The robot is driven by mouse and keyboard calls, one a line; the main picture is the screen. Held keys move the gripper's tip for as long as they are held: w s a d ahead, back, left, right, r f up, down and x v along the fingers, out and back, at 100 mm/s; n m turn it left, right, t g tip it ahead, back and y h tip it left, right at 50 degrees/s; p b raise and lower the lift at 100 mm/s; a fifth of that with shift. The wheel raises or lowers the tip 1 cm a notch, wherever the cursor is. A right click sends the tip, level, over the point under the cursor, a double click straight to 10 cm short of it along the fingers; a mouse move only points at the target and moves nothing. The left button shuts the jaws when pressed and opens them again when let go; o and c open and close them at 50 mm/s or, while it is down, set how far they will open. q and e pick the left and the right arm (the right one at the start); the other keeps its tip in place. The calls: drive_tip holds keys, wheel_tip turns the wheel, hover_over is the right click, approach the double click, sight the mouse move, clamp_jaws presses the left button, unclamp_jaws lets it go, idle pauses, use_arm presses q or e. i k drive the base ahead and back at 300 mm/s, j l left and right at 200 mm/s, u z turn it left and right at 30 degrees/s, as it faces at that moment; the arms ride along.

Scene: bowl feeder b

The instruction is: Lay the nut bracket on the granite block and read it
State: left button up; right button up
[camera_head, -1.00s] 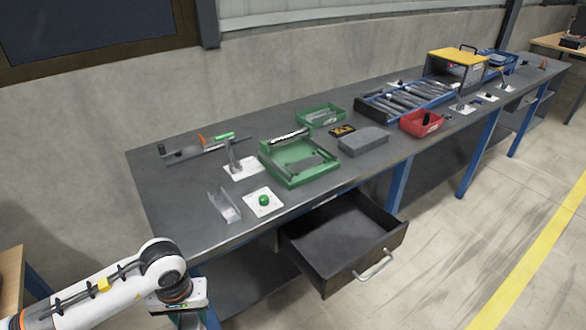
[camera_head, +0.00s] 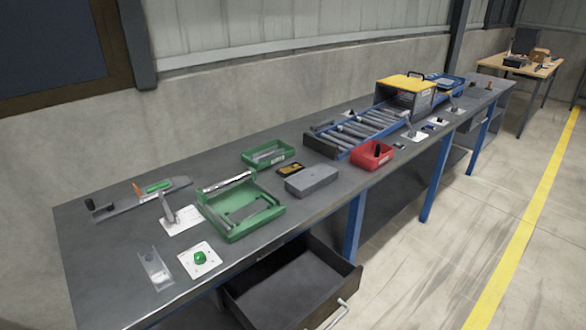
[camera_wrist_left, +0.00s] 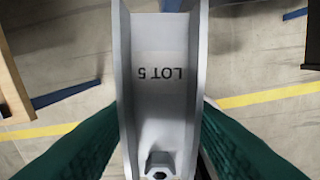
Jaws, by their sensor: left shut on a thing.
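The nut bracket (camera_wrist_left: 162,105), a grey U-shaped channel, is in my left gripper (camera_wrist_left: 157,128) in the left wrist view. The green fingers press on its two side walls. Its floor bears the text "LOT 5", upside down in this view, and a nut (camera_wrist_left: 160,163) sits at the lower end. The granite block (camera_head: 311,180), a plain grey slab, lies on the bench in the head view, right of the large green tray. Its top is bare. Neither gripper shows in the head view.
An open drawer (camera_head: 290,290) juts out below the front edge.

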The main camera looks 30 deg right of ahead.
sight(313, 175)
drive_tip(key=l+u, duration=0.45)
drive_tip(key=l, duration=2.3)
drive_tip(key=i, duration=0.1)
